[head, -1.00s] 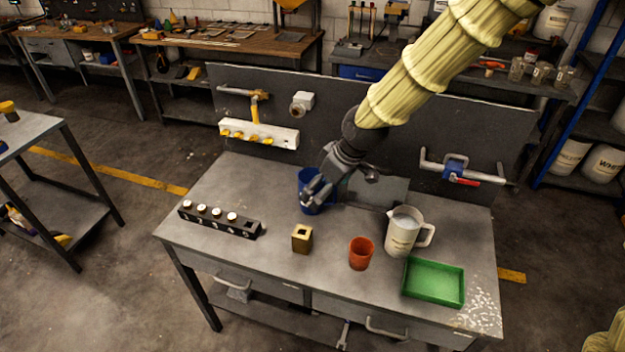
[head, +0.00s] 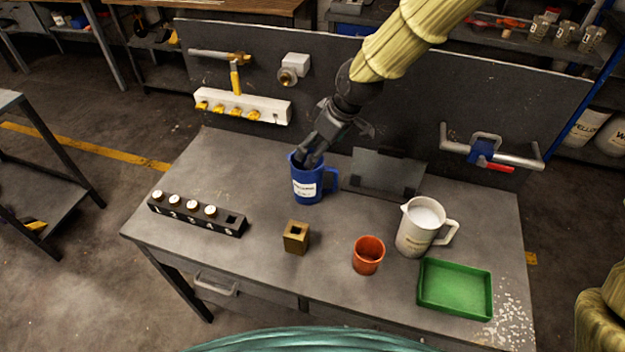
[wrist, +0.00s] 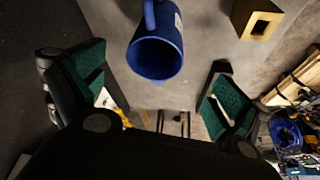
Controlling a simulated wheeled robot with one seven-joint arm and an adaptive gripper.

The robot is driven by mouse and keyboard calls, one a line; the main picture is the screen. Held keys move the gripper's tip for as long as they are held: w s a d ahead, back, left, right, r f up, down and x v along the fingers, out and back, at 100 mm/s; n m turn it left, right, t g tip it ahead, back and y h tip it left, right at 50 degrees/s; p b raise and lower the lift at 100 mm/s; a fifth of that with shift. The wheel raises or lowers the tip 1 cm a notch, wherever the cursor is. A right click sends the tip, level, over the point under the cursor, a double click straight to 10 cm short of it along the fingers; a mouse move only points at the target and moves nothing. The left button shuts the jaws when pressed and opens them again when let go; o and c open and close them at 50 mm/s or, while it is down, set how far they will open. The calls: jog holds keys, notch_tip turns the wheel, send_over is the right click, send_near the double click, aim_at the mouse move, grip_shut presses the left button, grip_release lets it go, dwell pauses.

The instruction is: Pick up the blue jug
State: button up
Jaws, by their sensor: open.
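The blue jug (head: 307,190) stands upright on the grey workbench, with a white label on its front and its handle on the right. My gripper (head: 308,158) is at the jug's rim in the head view, reaching in from behind and above and covering part of its mouth. In the wrist view the blue jug (wrist: 157,52) shows mouth first, between and beyond the two green-padded fingers of my gripper (wrist: 158,88). The fingers are wide apart and nothing is clamped between them. I cannot tell whether a finger touches the jug.
On the bench (head: 270,270) are a brass block (head: 296,238), an orange cup (head: 368,256), a white jug (head: 420,228), a green tray (head: 455,288) and a black numbered rack (head: 195,216). A dark back panel (head: 400,110) with fixtures rises behind. A grey plate (head: 385,175) stands near the jug's right.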

aim_at(315, 179)
jog(key=p+x, duration=0.4)
jog(key=x, duration=0.8)
jog(key=shift+w+d, duration=0.2)
jog(key=shift+d, duration=0.05)
jog(key=shift+r, duration=0.1)
jog(key=c, duration=1.2)
